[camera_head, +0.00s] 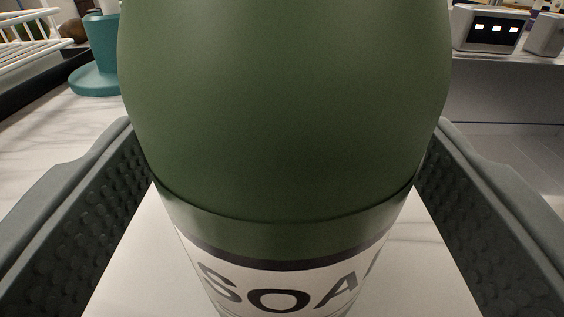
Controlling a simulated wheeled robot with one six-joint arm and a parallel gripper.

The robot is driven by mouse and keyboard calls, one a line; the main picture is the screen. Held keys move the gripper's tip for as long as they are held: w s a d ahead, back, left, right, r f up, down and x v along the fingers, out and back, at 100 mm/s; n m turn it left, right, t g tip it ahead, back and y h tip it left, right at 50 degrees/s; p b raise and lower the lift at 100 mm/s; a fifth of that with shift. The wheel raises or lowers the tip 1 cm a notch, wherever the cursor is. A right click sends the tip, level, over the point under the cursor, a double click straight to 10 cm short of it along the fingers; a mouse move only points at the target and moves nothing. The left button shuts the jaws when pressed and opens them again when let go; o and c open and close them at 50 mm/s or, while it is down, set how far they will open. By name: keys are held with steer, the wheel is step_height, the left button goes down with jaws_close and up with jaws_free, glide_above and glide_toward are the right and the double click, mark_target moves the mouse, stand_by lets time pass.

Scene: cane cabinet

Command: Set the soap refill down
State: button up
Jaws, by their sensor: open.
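The soap refill (284,130) is a dark green, rounded container with a white label band that reads "SOA" before it is cut off. It fills the middle of the view, close to the camera, and its top is out of frame. My gripper (285,165) is open, with one grey textured jaw on each side of the refill. The refill stands between the jaws over a white surface (428,270). Its base is out of view, so I cannot see where it meets the surface.
A teal object with a round base (100,55) stands at the back left, near a white wire rack (30,42). A small white device with lit windows (489,29) sits at the back right.

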steer(key=s, duration=0.9)
steer(key=shift+s, duration=0.3)
